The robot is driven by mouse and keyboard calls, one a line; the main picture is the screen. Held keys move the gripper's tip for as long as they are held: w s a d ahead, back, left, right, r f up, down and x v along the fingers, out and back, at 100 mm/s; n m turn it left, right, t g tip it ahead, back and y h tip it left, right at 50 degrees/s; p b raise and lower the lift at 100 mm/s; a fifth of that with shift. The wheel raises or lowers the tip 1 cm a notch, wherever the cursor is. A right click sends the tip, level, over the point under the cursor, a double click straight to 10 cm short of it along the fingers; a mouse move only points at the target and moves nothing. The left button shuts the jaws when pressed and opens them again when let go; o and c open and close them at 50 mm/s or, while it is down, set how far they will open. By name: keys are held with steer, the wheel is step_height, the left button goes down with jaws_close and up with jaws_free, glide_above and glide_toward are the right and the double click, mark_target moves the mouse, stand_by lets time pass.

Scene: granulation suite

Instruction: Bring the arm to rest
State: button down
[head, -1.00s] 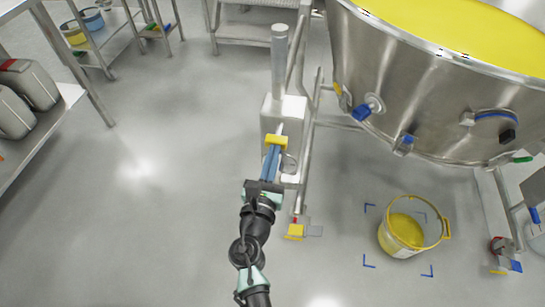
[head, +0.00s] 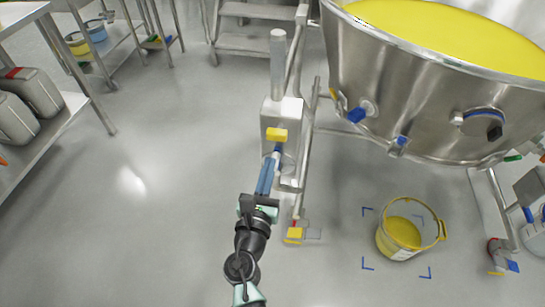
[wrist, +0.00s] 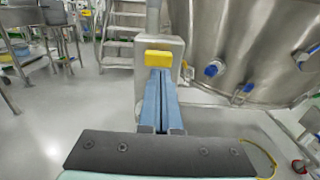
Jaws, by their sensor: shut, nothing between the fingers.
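My gripper (head: 271,162) is shut and empty, with its blue fingers together. It points at the pale box-shaped housing on the post (head: 283,118), which stands beside the large vessel. A yellow block (head: 277,134) on the front of that housing lies just beyond the fingertips. In the wrist view the yellow block (wrist: 158,57) shows right above the ends of the closed fingers (wrist: 156,76). A small gap seems to separate them, but I cannot tell its depth. My arm reaches up from the bottom edge of the head view.
A steel vessel (head: 420,95) of yellow material stands at right. A yellow bucket (head: 402,234) sits below it within blue floor corner marks. Steel steps (head: 245,45) stand behind, and a bench with grey canisters (head: 37,92) at left. The floor at left is clear.

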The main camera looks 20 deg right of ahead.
steer(key=v, duration=0.7)
steer(key=shift+f, duration=0.2)
steer(key=w+a+r+m+t+y, duration=0.1)
steer(key=w+r+m+t, duration=0.15)
steer(key=r+m, duration=1.05)
steer(key=w+a+r+m+t, duration=0.1)
steer(key=w+r+m, duration=0.45)
steer(key=r, duration=1.25)
steer(key=s+a+r+m+t+y, duration=0.3)
steer(key=s+r+m, duration=0.15)
steer(key=r, duration=0.45)
steer(key=s+a+r+m+t+y, duration=0.3)
steer(key=s+r, duration=0.3)
steer(key=r, duration=0.3)
steer(key=s+a+r+m+t+y, duration=0.3)
steer(key=s+a+r+y, duration=0.15)
steer(key=r, duration=0.45)
step_height(320, 180, up, 18)
steer(key=h+p, duration=0.1)
steer(key=p, duration=1.8)
steer(key=shift+w+d+f, duration=0.2)
steer(key=shift+w+d, duration=0.2)
steer(key=shift+d, duration=0.05)
